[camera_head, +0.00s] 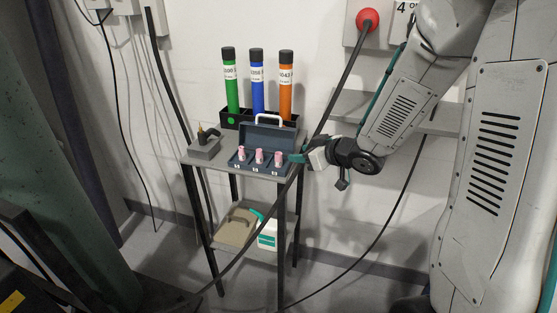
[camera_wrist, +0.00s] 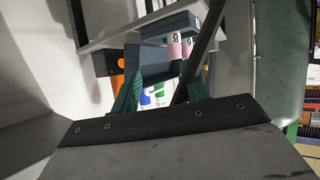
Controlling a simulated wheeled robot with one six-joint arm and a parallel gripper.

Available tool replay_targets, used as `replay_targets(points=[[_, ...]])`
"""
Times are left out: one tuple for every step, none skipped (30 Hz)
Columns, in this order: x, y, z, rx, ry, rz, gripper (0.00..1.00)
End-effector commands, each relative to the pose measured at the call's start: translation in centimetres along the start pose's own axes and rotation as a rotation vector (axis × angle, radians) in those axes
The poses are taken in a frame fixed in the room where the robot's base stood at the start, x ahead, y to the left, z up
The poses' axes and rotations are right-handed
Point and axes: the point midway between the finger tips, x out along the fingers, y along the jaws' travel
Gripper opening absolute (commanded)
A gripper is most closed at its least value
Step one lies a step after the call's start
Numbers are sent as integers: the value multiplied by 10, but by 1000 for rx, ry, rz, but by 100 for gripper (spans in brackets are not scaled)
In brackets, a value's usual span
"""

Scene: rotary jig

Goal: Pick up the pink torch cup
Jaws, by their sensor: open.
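Three pink torch cups stand in a row in an open blue-grey case (camera_head: 268,132) on a small stand: a left one (camera_head: 241,154), a middle one (camera_head: 259,156) and a right one (camera_head: 277,158). My gripper (camera_head: 298,156) is just right of the case, near the right cup, and apart from the cups as far as I can tell. In the wrist view the teal fingers (camera_wrist: 162,85) are spread with no cup between them. Pink cups marked 8 (camera_wrist: 175,46) and 9 (camera_wrist: 188,46) show beyond the fingers, partly hidden by a dark cable.
The black cable (camera_head: 345,75) runs from a red wall plug (camera_head: 367,19) down past my gripper and in front of the stand. Green, blue and orange tubes (camera_head: 286,85) stand in a black rack behind the case. A torch on a grey block (camera_head: 204,148) sits left.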

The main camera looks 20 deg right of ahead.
Motion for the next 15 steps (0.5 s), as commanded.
replay_targets(points=[[4,-4,4,12,23,-37,45],[6,-7,6,17,37,-58,45],[7,-10,6,22,53,-78,45],[8,-12,6,24,62,-91,45],[10,-13,6,26,68,-100,45],[13,-15,6,27,75,-109,45],[15,-16,5,28,78,-112,45],[19,-16,5,29,79,-114,45],[23,-17,5,30,79,-115,45],[27,-18,4,29,79,-115,45],[30,-18,4,28,79,-114,45],[34,-18,3,28,79,-113,45],[36,-18,3,28,79,-112,45],[38,-19,3,28,79,-112,45],[41,-19,3,27,79,-113,45]])
